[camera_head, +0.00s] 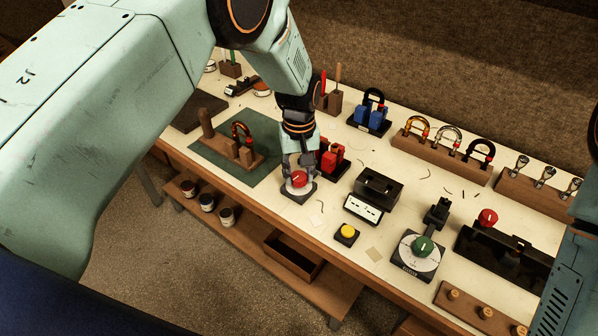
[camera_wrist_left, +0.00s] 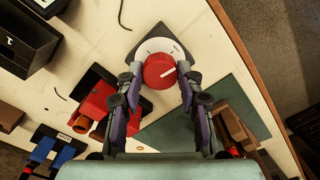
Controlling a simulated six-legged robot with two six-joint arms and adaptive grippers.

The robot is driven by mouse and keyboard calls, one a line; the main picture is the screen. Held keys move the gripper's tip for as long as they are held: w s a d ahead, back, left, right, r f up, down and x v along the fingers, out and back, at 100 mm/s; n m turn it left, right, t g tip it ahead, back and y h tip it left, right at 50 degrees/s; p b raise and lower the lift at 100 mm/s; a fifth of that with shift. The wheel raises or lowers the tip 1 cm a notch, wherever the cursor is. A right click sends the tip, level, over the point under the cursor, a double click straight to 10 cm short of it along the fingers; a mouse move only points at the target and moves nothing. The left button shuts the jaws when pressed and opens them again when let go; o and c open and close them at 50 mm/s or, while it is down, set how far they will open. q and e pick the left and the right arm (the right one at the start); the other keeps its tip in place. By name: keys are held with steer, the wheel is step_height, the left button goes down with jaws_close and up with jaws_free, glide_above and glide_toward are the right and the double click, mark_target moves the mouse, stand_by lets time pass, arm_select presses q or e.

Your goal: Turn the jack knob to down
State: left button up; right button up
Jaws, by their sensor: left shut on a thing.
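A red knob (camera_head: 298,178) with a white pointer line sits on a round white dial (camera_head: 291,190) on a dark base near the front edge of the bench. My left gripper (camera_head: 298,172) reaches down from above and is shut on this red knob. In the left wrist view the two fingertips flank the red knob (camera_wrist_left: 160,70), and its white line points toward the upper right. No dial label can be read. A green knob (camera_head: 423,245) on a white dial and another red knob (camera_head: 487,217) on a black device stand farther right. My right gripper is out of view.
A red block stand (camera_head: 333,160) is close behind the held knob. A green mat (camera_head: 237,150) with a wooden holder lies to its left. A black box (camera_head: 378,188) and a yellow button (camera_head: 347,231) are to its right.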

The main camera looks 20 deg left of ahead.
arm_select(q)
steer(key=shift+w+r+n, duration=0.3)
steer(key=shift+w+n, duration=0.05)
steer(key=shift+n, duration=0.45)
steer(key=o, duration=1.1)
steer(key=shift+s+a+f, duration=0.1)
steer(key=shift+s, duration=0.05)
steer(key=shift+o, duration=0.4)
steer(key=shift+f, duration=0.1)
steer(key=shift+s, duration=0.1)
